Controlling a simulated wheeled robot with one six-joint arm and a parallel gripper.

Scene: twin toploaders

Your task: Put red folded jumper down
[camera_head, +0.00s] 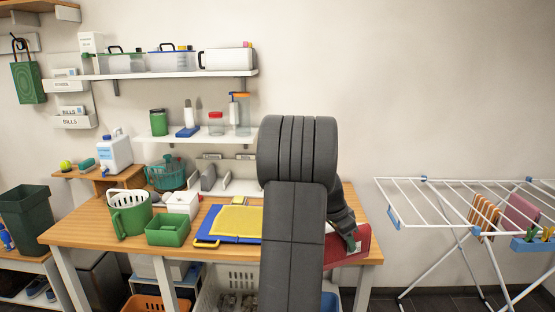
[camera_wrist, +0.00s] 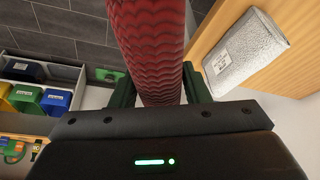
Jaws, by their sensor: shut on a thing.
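The red folded jumper (camera_wrist: 150,45) is held in my gripper (camera_wrist: 152,88). In the wrist view it stands between the two dark green fingers, which are shut on it, and it runs out of the top of the picture. In the head view part of a red thing, which looks like the jumper (camera_head: 356,246), shows at the right end of the wooden table (camera_head: 75,233), beside my dark arm. My arm hides the gripper's fingertips there. I cannot tell whether the jumper touches the table.
On the table stand a green basket (camera_head: 131,216), a green box (camera_head: 168,230), a white box (camera_head: 183,202) and a yellow cloth (camera_head: 238,221) on a blue board. A drying rack (camera_head: 440,206) stands at the right. A silvery packet (camera_wrist: 243,52) lies on wood in the wrist view.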

